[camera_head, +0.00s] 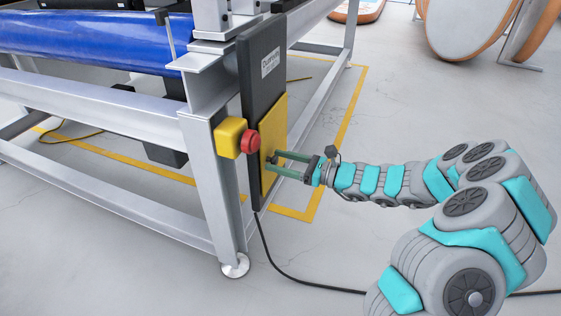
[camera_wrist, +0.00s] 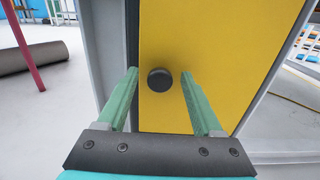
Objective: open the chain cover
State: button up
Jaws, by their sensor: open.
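The chain cover is a yellow panel (camera_head: 273,140) on the dark upright housing at the end of the machine frame. In the wrist view the yellow panel (camera_wrist: 205,45) fills the middle, with a round black knob (camera_wrist: 160,79) on it. My gripper (camera_head: 272,164) reaches the panel from the right, its green fingers pointing at it. In the wrist view my open gripper (camera_wrist: 160,88) has one finger on each side of the knob, with gaps between. I cannot tell how far the fingertips are from the panel. The cover lies flat against the housing.
A yellow box with a red button (camera_head: 250,141) sits on the frame leg left of the panel. A black cable (camera_head: 300,282) runs along the floor below. A blue roll (camera_head: 100,40) lies on the machine. The floor right of the housing is clear around my arm.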

jog(key=shift+c, duration=0.3)
grip_shut()
dwell(1.0)
